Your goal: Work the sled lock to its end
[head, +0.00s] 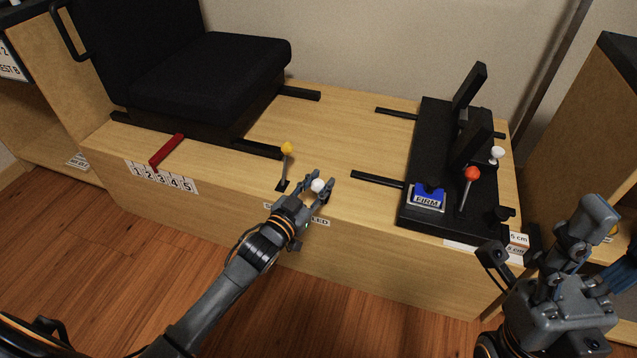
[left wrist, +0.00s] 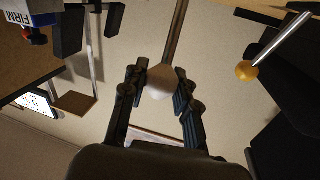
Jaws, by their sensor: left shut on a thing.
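My left gripper (head: 318,188) is shut on the white knob (head: 318,185) of a lever at the front edge of the wooden platform. In the left wrist view the white knob (left wrist: 161,80) sits between the two fingers, with its metal rod running up out of the picture. The lever's base is hidden behind my gripper in the head view. A partly covered label (head: 318,221) ending in "LED" is on the platform's front face below it. My right gripper (head: 545,238) is at the lower right, empty, with its fingers spread, in front of the platform's right end.
A yellow-knobbed lever (head: 287,149) stands just left of my left gripper. A black seat (head: 215,75) and a red pointer (head: 166,151) over a numbered scale are further left. A black pedal unit (head: 425,165) with a red-knobbed lever (head: 472,174) stands right.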

